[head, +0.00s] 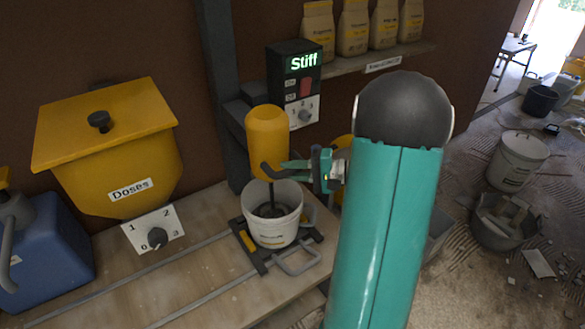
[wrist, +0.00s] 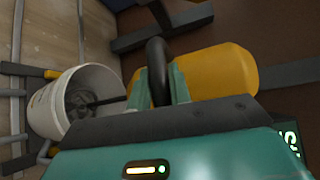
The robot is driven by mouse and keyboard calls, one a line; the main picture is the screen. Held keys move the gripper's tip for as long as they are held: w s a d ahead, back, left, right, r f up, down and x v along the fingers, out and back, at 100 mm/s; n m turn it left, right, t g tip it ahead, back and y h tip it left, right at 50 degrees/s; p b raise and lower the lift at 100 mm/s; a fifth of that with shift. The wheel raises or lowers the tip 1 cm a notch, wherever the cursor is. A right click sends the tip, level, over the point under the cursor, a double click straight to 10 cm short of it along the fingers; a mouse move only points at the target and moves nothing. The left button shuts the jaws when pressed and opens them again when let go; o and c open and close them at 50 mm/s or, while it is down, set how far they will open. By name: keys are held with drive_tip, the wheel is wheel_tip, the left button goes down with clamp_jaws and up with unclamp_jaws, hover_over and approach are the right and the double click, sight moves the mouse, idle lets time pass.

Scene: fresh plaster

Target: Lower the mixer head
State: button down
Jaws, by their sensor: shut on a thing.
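The mixer head (head: 267,139) is a yellow rounded housing on the dark column above the bench. It also shows in the wrist view (wrist: 215,72). A dark curved handle (wrist: 158,70) stands out from it. My gripper (head: 290,168) is shut on this handle, with a green finger on each side of it in the wrist view (wrist: 160,88). A dark mixing shaft (head: 271,195) runs down from the head into the white bucket (head: 274,233). The shaft and the dark paddle also show inside the bucket in the wrist view.
A control box (head: 296,90) with a lit "Stiff" display stands behind the head. A yellow "Doses" hopper (head: 120,150) and a blue container (head: 50,245) are at the left. The bucket sits on a dark frame (head: 262,266) with rails.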

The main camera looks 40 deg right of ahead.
drive_tip(key=c, duration=1.3)
unclamp_jaws()
drive_tip(key=shift+f, duration=0.4)
drive_tip(key=shift+r, duration=0.1)
drive_tip(key=shift+s+d+r, duration=0.1)
drive_tip(key=shift+s+d, duration=0.15)
drive_tip(key=shift+s, duration=0.05)
drive_tip(key=v, duration=1.3)
drive_tip(key=a+r+n+g+h, duration=0.15)
drive_tip(key=a+g, duration=0.25)
drive_tip(key=a, duration=0.6)
drive_tip(key=a+r+n+g, duration=0.25)
drive_tip(key=a+g, duration=0.25)
drive_tip(key=a, duration=0.5)
drive_tip(key=s+a+r+n+t+h, duration=0.1)
drive_tip(key=s+a+r+n+h, duration=0.1)
drive_tip(key=s+a+n+h, duration=0.1)
drive_tip(key=s+a+r+n+t+h, duration=0.1)
drive_tip(key=s+a+r+n+h, duration=0.1)
drive_tip(key=a+h, duration=0.4)
drive_tip(key=shift+s+a+n, duration=0.5)
drive_tip(key=shift+a+n, duration=0.5)
drive_tip(key=shift+a, duration=0.2)
